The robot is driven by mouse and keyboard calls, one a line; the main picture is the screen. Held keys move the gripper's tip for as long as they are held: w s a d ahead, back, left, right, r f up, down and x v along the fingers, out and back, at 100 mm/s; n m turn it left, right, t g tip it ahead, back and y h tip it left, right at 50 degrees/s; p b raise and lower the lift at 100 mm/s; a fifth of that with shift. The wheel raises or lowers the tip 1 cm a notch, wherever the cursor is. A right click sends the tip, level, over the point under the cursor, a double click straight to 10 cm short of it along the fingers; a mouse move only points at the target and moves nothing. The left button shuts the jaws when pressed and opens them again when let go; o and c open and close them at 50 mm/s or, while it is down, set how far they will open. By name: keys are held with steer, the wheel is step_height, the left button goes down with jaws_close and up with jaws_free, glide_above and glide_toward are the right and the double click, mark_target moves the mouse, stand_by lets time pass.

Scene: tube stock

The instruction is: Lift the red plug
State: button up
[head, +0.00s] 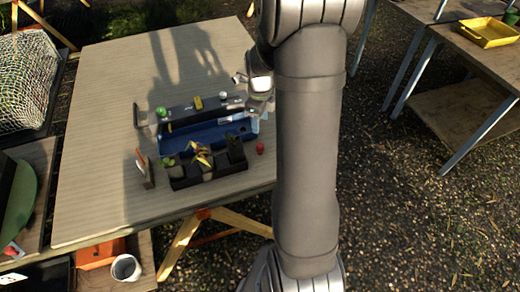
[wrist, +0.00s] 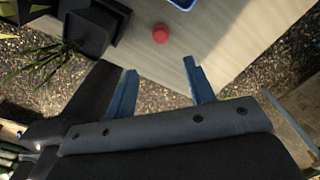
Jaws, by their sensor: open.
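The red plug (head: 260,148) stands on the wooden table near its right edge, just right of the black planter tray. In the wrist view the red plug (wrist: 160,34) lies beyond the fingertips, roughly centred between them but apart from them. My gripper (wrist: 160,75) is open and empty, with its two blue fingers spread. In the head view my gripper (head: 245,80) is small and partly hidden by my arm, above the table's right side.
A black tray with small plants (head: 208,178) stands left of the plug. Behind it is a blue toolbox (head: 180,143). A small upright holder (head: 145,170) stands farther left. The table (head: 90,190) is clear on its left and front.

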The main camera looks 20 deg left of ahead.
mark_target(260, 145)
step_height(260, 145, down, 14)
steer(key=shift+w+r, duration=0.1)
steer(key=shift+r, duration=0.1)
stand_by(0.4)
steer(key=c, duration=0.9)
